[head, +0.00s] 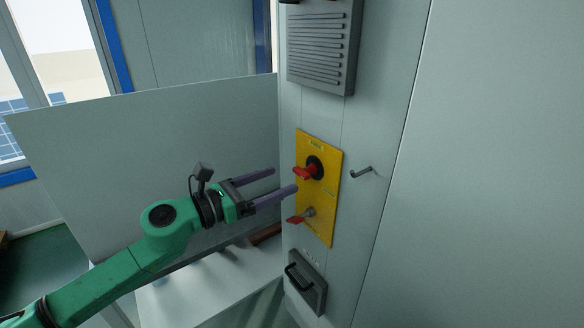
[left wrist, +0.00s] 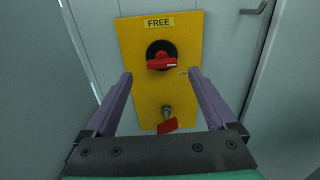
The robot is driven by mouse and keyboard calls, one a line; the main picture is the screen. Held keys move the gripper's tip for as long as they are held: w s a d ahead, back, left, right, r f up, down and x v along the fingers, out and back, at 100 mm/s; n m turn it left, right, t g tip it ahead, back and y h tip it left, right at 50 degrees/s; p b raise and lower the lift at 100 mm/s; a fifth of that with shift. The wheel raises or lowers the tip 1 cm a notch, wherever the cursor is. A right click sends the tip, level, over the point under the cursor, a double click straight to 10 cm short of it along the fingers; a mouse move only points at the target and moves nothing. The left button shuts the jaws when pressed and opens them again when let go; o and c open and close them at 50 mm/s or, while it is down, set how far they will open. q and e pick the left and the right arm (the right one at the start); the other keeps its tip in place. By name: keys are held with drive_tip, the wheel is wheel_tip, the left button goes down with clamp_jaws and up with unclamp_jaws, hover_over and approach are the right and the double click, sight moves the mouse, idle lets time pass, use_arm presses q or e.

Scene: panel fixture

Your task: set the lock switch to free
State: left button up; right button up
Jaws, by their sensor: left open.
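The lock switch (head: 309,171) is a red handle on a black round base, on a yellow plate (head: 332,188) fixed to the panel. In the left wrist view the red handle (left wrist: 164,62) points right, towards a small label partly hidden by my finger. The FREE label (left wrist: 158,22) is above the switch. A red tag or key (head: 297,219) is at a metal cylinder lower on the plate; it also shows in the left wrist view (left wrist: 167,126). My left gripper (head: 285,180) is open and empty, in front of the plate. My right gripper is not in view.
A grey louvred vent (head: 322,48) is above the plate. A box with a black handle (head: 306,281) is below it. A small hook (head: 361,172) sticks out to the right. A pale board (head: 150,150) stands at the left, behind my arm.

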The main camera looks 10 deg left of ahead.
sight(298, 173)
use_arm(q)
drive_tip(key=p+x, duration=0.2)
drive_tip(key=x, duration=0.3)
drive_tip(key=shift+s, duration=0.15)
drive_tip(key=c, duration=1.4)
